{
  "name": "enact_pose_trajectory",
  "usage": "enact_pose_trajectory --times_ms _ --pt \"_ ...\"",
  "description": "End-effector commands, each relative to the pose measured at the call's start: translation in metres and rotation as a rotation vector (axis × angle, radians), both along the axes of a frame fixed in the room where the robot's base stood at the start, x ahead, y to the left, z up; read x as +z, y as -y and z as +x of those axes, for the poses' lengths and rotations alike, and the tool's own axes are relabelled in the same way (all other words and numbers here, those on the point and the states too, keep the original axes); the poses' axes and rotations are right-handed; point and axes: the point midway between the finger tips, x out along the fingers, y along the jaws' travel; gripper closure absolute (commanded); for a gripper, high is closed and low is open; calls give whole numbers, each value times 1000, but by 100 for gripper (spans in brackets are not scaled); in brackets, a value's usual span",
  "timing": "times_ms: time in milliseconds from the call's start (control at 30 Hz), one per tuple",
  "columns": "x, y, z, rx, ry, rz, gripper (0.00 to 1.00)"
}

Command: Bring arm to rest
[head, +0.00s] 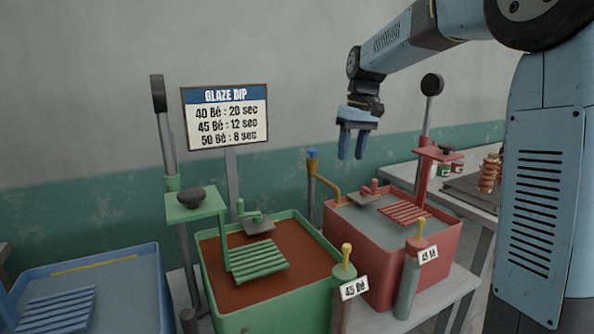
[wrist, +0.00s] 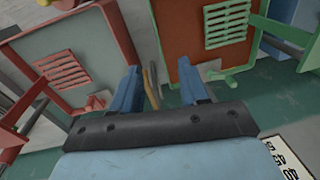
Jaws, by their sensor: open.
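My gripper (head: 353,145) hangs in the air in the head view, fingers pointing down, above and behind the gap between the green vat (head: 307,245) and the red vat (head: 375,262). Its two blue fingers are apart with nothing between them. In the wrist view my gripper (wrist: 166,88) also shows open and empty, with the red vat (wrist: 127,92) to the left and the green vat (wrist: 177,70) to the right below it. My blue arm reaches in from the upper right of the head view.
A glaze dip sign (head: 226,118) stands at the back. A blue vat (head: 150,290) is at left. Levers rise beside the vats, including a black-knobbed one (head: 431,90) close right of my gripper. A brass tap (head: 325,182) stands below. A side table (head: 470,195) holds jars and pottery.

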Motion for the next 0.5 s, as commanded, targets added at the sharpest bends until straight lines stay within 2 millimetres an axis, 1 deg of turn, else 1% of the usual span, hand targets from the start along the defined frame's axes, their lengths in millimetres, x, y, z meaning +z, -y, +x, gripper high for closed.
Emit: enact_pose_trajectory --times_ms 167,333,500 --pt "9 7 -33 -41 48 -31 56" --pt "17 19 -76 -100 114 -64 56" --pt "19 33 -121 -162 181 -82 56"
